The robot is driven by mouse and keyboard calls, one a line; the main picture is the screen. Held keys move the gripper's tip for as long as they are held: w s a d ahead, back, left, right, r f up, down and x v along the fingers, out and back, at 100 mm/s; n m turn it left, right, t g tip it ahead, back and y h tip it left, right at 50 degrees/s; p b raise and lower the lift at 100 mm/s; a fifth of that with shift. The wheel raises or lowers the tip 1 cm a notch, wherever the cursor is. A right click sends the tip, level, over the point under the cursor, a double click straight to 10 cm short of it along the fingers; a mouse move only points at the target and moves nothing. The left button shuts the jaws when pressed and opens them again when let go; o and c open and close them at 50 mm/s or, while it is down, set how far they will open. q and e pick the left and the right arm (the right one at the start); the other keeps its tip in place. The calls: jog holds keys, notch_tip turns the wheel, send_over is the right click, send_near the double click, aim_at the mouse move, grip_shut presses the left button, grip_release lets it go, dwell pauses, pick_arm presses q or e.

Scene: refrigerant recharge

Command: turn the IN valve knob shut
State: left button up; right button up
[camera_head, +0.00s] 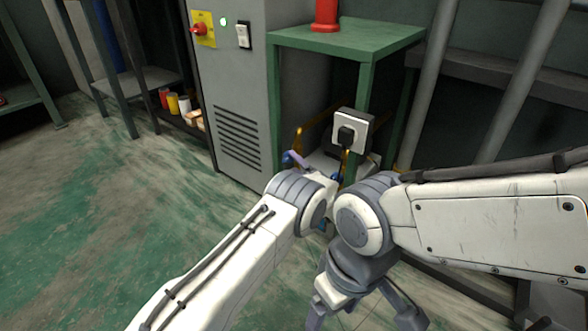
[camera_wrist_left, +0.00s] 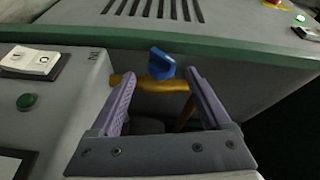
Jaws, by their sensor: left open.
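A blue valve knob (camera_wrist_left: 162,64) sits on a brass fitting (camera_wrist_left: 160,85) in the left wrist view. It appears between and slightly beyond the fingertips of my left gripper (camera_wrist_left: 160,76). The lilac fingers are open, one on each side, with nothing clamped; I cannot tell whether either touches the knob. In the head view a blue knob (camera_head: 287,160) shows beside a lilac finger of my left gripper (camera_head: 297,158), and my arm hides most of that gripper. No IN label is readable. My right gripper (camera_head: 362,313) hangs low with its fingers spread and empty.
A green-framed stand (camera_head: 345,38) carries a red object (camera_head: 326,14). A grey vented cabinet (camera_head: 232,90) stands to the left. The floor (camera_head: 110,200) at left is clear.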

aim_at(288, 158)
pick_arm(q)
jog(key=shift+b+x, duration=0.45)
jog(key=shift+x, duration=0.6)
jog(key=shift+w+a, duration=0.15)
jog(key=shift+w, duration=0.15)
pick_arm(e)
jog(key=shift+f, duration=0.95)
pick_arm(q)
grip_shut()
jog(key=n+g+h+p, duration=0.1)
jog(key=g+p, duration=0.1)
jog(key=p, duration=0.4)
jog(key=r+g+h+p, duration=0.1)
jog(key=g+h+p, duration=0.1)
jog(key=p, duration=0.4)
jog(key=shift+a+n, duration=0.1)
jog(key=shift+n, duration=0.3)
pick_arm(e)
notch_tip(288, 158, up, 12)
